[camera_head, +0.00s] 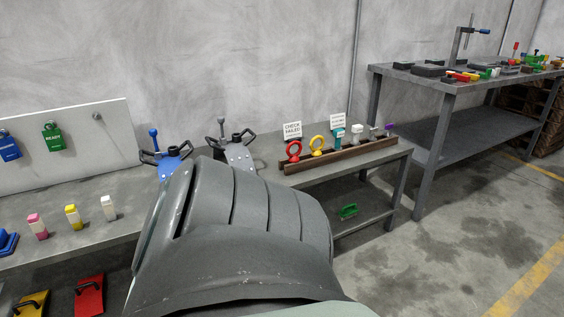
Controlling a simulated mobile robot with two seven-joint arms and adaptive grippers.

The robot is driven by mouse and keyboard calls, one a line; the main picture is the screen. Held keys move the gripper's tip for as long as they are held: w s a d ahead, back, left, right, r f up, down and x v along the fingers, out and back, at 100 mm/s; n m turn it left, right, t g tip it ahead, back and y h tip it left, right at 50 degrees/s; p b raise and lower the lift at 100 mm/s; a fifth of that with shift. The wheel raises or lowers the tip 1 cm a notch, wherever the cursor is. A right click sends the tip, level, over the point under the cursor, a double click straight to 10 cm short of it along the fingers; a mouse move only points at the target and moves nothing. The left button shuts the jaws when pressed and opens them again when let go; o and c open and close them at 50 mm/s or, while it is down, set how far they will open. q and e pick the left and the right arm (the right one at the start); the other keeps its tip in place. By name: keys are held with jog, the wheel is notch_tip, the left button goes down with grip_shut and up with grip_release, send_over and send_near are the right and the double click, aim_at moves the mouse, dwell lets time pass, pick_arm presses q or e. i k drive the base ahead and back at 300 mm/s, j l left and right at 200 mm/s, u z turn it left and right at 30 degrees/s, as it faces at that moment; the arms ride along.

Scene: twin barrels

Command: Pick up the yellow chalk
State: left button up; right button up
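The yellow chalk (73,217) appears to be the small upright yellow-and-white piece on the grey table at the left. It stands between a pink-and-white piece (37,227) on its left and a white piece (109,208) on its right, with gaps between them. Nothing touches or holds it. Neither of my grippers shows in the head view, so whether they are open or shut is hidden.
A large dark grey ribbed shape fills the lower middle and hides part of the table. Behind it stand blue (166,157) and grey (232,152) lever fixtures. A brown rail (340,155) holds small items. A second table (440,84) stands at right.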

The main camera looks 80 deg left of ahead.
aim_at(72, 213)
jog(key=i+j+u, duration=0.1)
jog(key=u, duration=2.05)
jog(key=k+u, duration=0.1)
jog(key=u, duration=0.75)
jog(key=k+j+u, duration=0.1)
jog(key=u, duration=0.8)
